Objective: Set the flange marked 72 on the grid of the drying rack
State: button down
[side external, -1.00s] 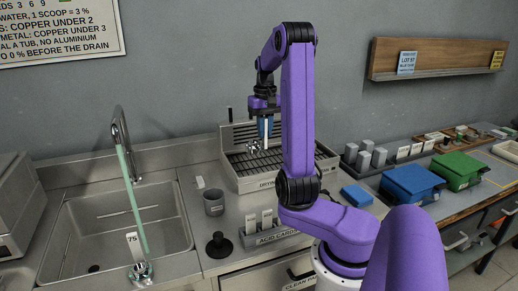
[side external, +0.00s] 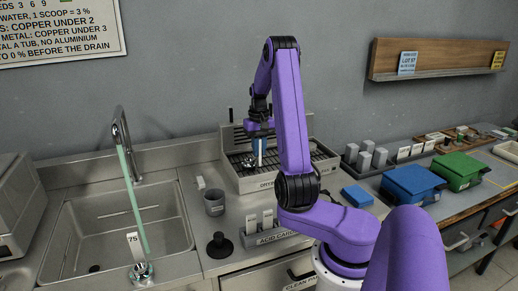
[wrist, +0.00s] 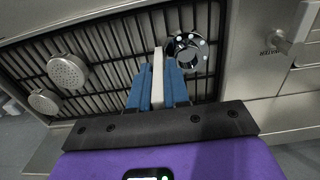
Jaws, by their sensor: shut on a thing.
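A silver flange (side external: 249,161) with bolt holes hangs from a white tag (side external: 263,148) pinched between the blue fingers of my gripper (side external: 258,143). In the wrist view the tag (wrist: 158,75) stands between the closed fingers (wrist: 157,88), and the flange ring (wrist: 187,52) shows just beyond, to the right. Its number is not readable. The flange is at or just above the grid (side external: 290,163) of the drying rack (side external: 253,183); contact cannot be told. The dark slatted grid (wrist: 110,50) lies below the fingers in the wrist view.
Two round perforated metal pieces (wrist: 67,72) (wrist: 44,101) show left in the wrist view. Another flange tagged 75 (side external: 141,271) is at the sink's front. A grey cup (side external: 214,202) and acid card holder (side external: 268,232) stand nearby. The grid's right part is clear.

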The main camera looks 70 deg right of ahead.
jog(key=shift+f, duration=0.2)
jog(key=c, duration=1.1)
grip_release()
jog(key=shift+r, duration=0.1)
notch_tip(320, 180, up, 12)
jog(key=shift+f, duration=0.25)
jog(key=shift+a+r, duration=0.1)
jog(key=shift+r, duration=0.3)
